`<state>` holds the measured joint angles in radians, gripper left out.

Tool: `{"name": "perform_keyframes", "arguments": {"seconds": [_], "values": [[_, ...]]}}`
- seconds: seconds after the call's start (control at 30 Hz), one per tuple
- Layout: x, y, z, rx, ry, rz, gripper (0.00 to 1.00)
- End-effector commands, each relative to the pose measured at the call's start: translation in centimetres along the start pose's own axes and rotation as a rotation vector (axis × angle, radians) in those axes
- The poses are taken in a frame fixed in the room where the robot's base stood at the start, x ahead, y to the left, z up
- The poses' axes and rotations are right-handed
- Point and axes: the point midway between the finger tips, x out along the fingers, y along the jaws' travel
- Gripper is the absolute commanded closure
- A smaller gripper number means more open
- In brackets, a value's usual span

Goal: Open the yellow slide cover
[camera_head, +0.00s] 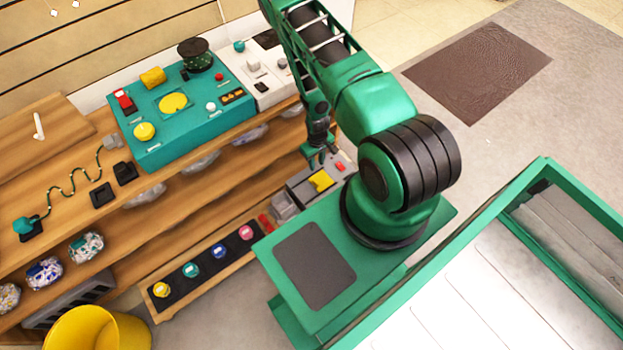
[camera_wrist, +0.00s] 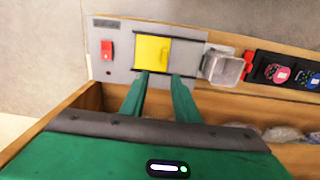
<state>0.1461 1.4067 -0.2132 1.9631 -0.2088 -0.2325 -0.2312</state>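The yellow slide cover (camera_wrist: 152,51) is a flat square plate on a grey panel (camera_wrist: 122,64), between dark rails along its top and bottom edges. Bare grey panel lies right of the cover. The cover also shows in the head view (camera_head: 321,181), low by the shelf's right end. My gripper (camera_wrist: 160,76) is open and empty, its two green fingers apart. In the wrist view the fingertips appear just below the cover's lower edge; I cannot tell whether they touch the panel. In the head view my gripper (camera_head: 318,160) is just above the cover.
A red switch (camera_wrist: 107,50) is left of the cover. A clear box (camera_wrist: 224,68) and a red part (camera_wrist: 248,62) are on the right, beside colored round buttons (camera_wrist: 281,74). The wooden shelf (camera_head: 190,215) stands close to my arm. A teal console (camera_head: 180,115) is above.

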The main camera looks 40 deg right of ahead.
Motion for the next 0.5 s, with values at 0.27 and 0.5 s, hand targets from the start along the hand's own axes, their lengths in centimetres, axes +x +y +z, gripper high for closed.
{"name": "perform_keyframes", "arguments": {"seconds": [0.27, 0.5], "values": [[3.1, -1.3, 1.3, -0.021, 0.000, -0.010, 0.72], [6.2, -1.8, 1.2, -0.030, 0.000, -0.010, 0.72]]}}
